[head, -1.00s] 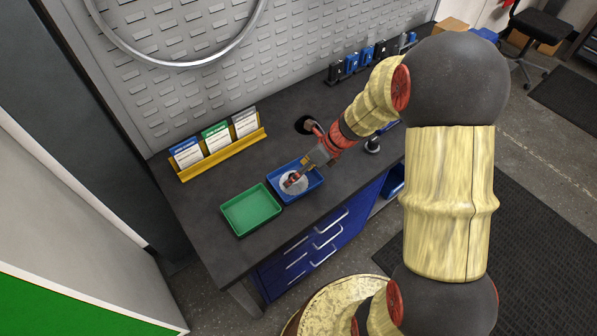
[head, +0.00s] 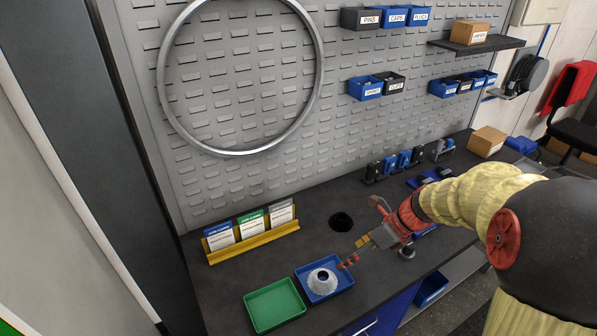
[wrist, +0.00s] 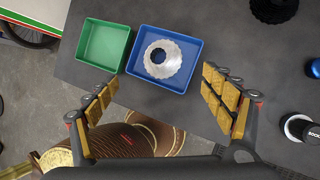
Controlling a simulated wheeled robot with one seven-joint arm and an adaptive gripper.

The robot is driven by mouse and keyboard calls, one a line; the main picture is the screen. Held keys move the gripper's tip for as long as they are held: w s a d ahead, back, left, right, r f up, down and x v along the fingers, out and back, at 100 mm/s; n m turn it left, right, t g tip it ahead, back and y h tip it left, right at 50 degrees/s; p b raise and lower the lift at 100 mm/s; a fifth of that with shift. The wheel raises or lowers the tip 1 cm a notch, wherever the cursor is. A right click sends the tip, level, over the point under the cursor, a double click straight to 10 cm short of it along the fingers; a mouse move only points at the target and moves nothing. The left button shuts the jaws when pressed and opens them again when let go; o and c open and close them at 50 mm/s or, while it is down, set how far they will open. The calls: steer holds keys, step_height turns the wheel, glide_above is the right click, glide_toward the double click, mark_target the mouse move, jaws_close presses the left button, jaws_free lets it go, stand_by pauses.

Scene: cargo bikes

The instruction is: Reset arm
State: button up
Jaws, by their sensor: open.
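My gripper (head: 354,252) is open and empty above the dark workbench, just to the right of the blue tray. In the wrist view my gripper (wrist: 165,100) shows its two padded fingers wide apart with nothing between them. A silver ring-shaped part with a toothed edge (head: 322,281) lies in the blue tray (head: 343,270); the part also shows in the wrist view (wrist: 176,67), beyond the fingertips and apart from them.
An empty green tray (head: 274,304) sits left of the blue tray. A yellow card holder (head: 252,243) stands behind them. Small black and blue holders (head: 390,165) stand along the pegboard. A cardboard box (head: 487,141) is at the far right.

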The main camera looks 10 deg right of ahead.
steer(key=s+r+n+g+h, duration=0.25)
steer(key=s+n, duration=0.75)
steer(key=n, duration=0.7)
steer(key=s+a+r+n+t+h, duration=0.1)
steer(key=s+a+r+n+t, duration=0.1)
steer(key=r+n, duration=0.4)
steer(key=s+a+r+n+t+h, duration=0.2)
steer(key=s+a+r+n+t, duration=0.1)
steer(key=s+r+n, duration=0.3)
steer(key=shift+s+a+r, duration=0.55)
steer(key=shift+a, duration=0.2)
